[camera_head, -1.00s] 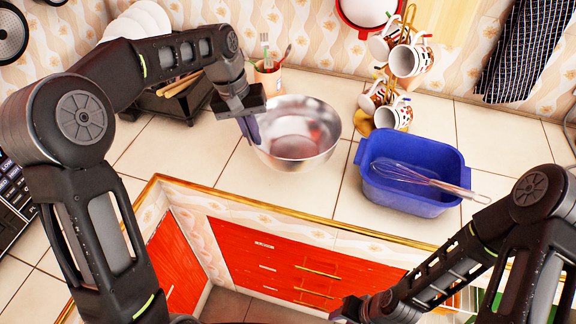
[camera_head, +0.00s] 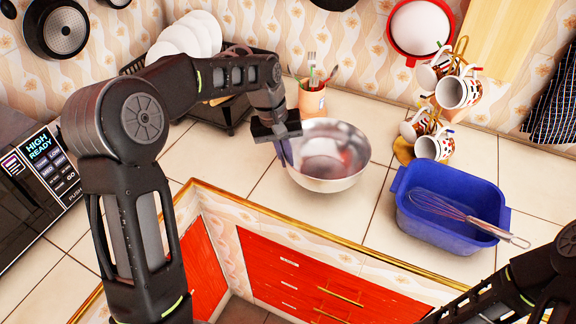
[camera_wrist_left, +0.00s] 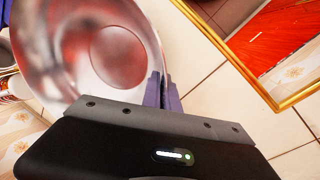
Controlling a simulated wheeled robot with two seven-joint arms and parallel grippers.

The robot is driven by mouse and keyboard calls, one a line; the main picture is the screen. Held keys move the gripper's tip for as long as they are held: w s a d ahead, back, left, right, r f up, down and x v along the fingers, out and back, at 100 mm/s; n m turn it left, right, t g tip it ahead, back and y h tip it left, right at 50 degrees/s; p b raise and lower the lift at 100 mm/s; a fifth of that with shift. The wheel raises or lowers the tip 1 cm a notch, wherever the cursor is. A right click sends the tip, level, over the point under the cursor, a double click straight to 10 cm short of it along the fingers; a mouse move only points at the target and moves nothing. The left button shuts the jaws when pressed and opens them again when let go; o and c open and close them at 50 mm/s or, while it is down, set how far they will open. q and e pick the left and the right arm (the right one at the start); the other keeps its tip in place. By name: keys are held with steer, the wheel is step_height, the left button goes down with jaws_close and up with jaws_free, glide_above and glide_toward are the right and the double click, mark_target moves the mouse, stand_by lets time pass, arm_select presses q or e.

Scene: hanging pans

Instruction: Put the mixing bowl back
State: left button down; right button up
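The shiny steel mixing bowl (camera_head: 326,160) stands upright on the tiled counter in the head view. In the left wrist view the bowl (camera_wrist_left: 75,45) fills the upper left, its inside facing the camera. My left gripper (camera_head: 285,152) is at the bowl's left rim. In the wrist view its two purple fingers (camera_wrist_left: 162,90) are close together with the rim between them, so it looks shut on the rim. The fingertips are partly hidden in the head view. My right arm shows at the lower right, but its gripper is outside the picture.
A blue tub (camera_head: 445,240) holding a whisk (camera_head: 460,214) stands right of the bowl. A mug tree with mugs (camera_head: 433,147) is behind it. A utensil cup (camera_head: 312,98) and dish rack (camera_head: 222,118) are behind the bowl. Pans (camera_head: 57,28) hang on the wall. A microwave (camera_head: 40,165) stands left.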

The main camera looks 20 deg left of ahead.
arm_select(q)
steer(key=shift+a+p+x, duration=0.15)
steer(key=shift+p+x, duration=0.05)
steer(key=shift+x, duration=0.7)
steer(key=shift+a+p+x, duration=0.15)
steer(key=shift+a+x, duration=0.05)
steer(key=shift+x, duration=0.65)
steer(key=shift+s+f, duration=0.1)
steer(key=shift+f, duration=0.05)
steer(key=shift+f, duration=0.15)
steer(key=c, duration=1.6)
jaws_free()
steer(key=shift+c, duration=0.2)
steer(key=b+v, duration=0.1)
steer(key=v, duration=1.1)
steer(key=shift+s, duration=0.1)
